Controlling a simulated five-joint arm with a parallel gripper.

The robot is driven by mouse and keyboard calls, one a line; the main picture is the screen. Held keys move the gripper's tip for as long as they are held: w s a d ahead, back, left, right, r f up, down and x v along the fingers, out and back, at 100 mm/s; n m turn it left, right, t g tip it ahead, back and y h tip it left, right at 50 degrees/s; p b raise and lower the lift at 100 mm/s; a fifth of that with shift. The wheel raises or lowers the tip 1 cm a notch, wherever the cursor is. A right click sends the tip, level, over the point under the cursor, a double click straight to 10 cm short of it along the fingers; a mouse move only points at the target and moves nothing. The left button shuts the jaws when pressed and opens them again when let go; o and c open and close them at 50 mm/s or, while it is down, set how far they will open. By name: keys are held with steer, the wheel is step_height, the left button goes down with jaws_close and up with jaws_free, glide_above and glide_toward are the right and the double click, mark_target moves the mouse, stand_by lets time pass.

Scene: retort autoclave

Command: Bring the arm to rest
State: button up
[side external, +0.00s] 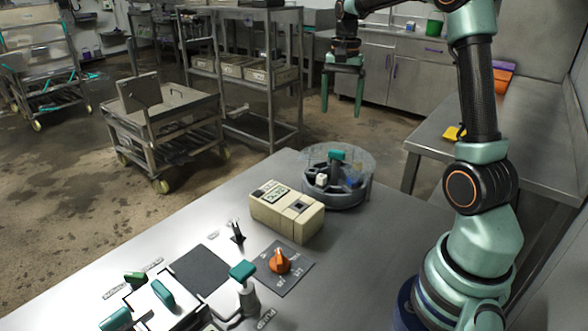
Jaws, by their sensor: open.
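My gripper (343,92) hangs at the upper middle of the side external view, with its two green fingers pointing down and apart. It is open, and nothing shows between the fingers. It is raised well above the steel table (390,225) and appears beyond the table's far edge. My arm rises from the right side of the table and bends over at the top, where the frame cuts it off.
On the table stand a round clear-walled container (350,192), a beige device (287,212), an orange knob (279,262), a dark mat (201,270) and green-handled fittings (243,271). A side counter (530,125) is at right. Wheeled carts (160,115) stand behind.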

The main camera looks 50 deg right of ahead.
steer(key=s+a+n+t, duration=0.2)
steer(key=s+a+n, duration=0.1)
steer(key=a, duration=0.4)
steer(key=s+a+r+n+t, duration=0.1)
steer(key=s+a+n, duration=0.2)
steer(key=a+n, duration=0.3)
steer(key=s+a+n+t, duration=0.2)
steer(key=a+n, duration=0.3)
steer(key=a, duration=0.5)
steer(key=shift+s+r+t, duration=0.25)
steer(key=shift+s+t, duration=0.05)
steer(key=shift+s, duration=0.45)
